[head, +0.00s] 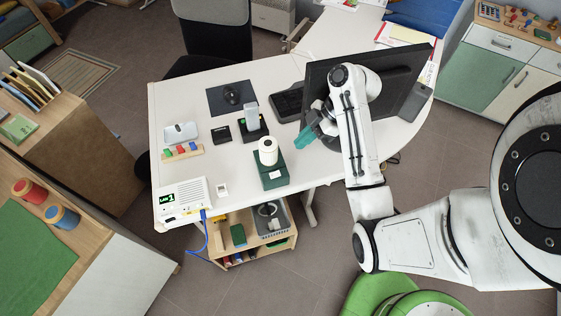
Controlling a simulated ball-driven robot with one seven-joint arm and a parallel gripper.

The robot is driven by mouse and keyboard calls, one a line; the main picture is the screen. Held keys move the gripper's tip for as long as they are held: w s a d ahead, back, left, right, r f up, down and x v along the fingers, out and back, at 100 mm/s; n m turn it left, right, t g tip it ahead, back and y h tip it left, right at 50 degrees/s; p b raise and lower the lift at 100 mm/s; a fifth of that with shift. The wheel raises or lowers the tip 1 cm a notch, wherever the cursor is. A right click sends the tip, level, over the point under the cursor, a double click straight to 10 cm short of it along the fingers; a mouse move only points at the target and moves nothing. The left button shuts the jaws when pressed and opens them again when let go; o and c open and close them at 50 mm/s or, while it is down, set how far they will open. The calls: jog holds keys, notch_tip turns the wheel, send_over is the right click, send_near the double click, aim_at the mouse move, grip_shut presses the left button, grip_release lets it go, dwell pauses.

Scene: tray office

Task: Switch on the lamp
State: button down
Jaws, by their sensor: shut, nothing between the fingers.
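No object in the head view is clearly a lamp. A white cylinder (268,150) stands on a dark green base (271,178) near the desk's front edge; I cannot tell what it is. A small white square piece (222,190) lies to its left and may be a switch, but it is too small to tell. My gripper (304,139) has teal fingers, which are shut and empty. It is above the desk, to the right of the white cylinder and apart from it, in front of the monitor.
A dark monitor (400,85) stands behind my arm. A white box with a green display (184,200) sits at the desk's front left, with a blue cable.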

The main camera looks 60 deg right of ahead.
jog(key=shift+f, duration=0.1)
dwell(0.3)
jog(key=b, duration=0.4)
send_over(275, 174)
jog(key=s+d, duration=0.2)
notch_tip(275, 174, down, 7)
jog(key=shift+w+r, duration=0.1)
notch_tip(275, 174, down, 4)
jog(key=shift+r+p, duration=0.2)
jog(key=shift+p, duration=0.15)
jog(key=shift+f, duration=0.6)
